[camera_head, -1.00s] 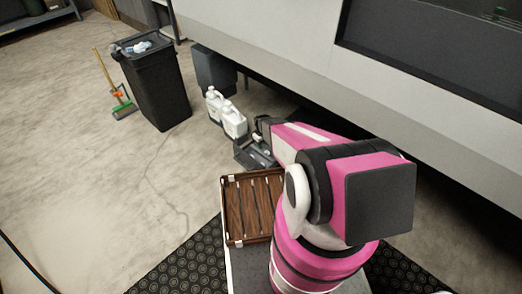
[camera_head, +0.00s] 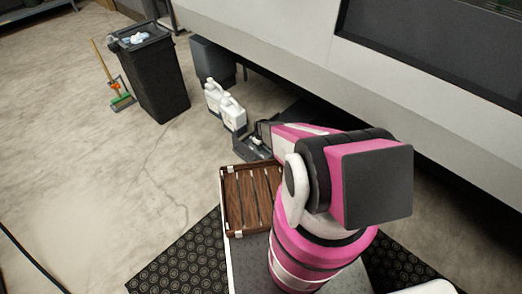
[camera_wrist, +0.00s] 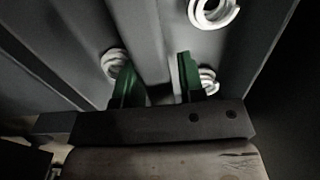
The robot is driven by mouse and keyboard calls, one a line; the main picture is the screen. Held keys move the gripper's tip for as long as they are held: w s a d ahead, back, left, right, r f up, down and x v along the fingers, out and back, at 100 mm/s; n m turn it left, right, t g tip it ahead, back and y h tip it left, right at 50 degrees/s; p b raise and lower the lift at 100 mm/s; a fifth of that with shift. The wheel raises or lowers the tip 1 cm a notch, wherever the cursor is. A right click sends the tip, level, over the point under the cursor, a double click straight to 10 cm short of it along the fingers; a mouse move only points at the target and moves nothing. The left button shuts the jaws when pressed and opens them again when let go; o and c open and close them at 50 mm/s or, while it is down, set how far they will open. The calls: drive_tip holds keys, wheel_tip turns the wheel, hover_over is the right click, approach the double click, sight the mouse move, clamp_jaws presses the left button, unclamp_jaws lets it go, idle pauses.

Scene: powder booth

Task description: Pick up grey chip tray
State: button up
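The grey chip tray (camera_head: 243,147) lies on the floor beside the white jugs in the head view, partly hidden by my arm. In the wrist view a ribbed grey surface, apparently the tray (camera_wrist: 145,35), fills the upper part, with pale coiled shavings (camera_wrist: 212,10) on it. My gripper (camera_wrist: 155,85) has two green fingertips apart, close over this surface, with a grey ridge seen between them. I cannot tell whether they touch it. In the head view my gripper is mostly hidden behind my arm.
White jugs (camera_head: 233,114) stand just behind the tray. A black bin (camera_head: 158,80) and a broom (camera_head: 108,75) are at left. A brown slatted crate (camera_head: 228,210) is in front of the tray. The large pale machine (camera_head: 270,50) overhangs behind; floor at left is clear.

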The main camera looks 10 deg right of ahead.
drive_tip(key=shift+f, duration=0.5)
clamp_jaws()
drive_tip(key=shift+r, duration=0.1)
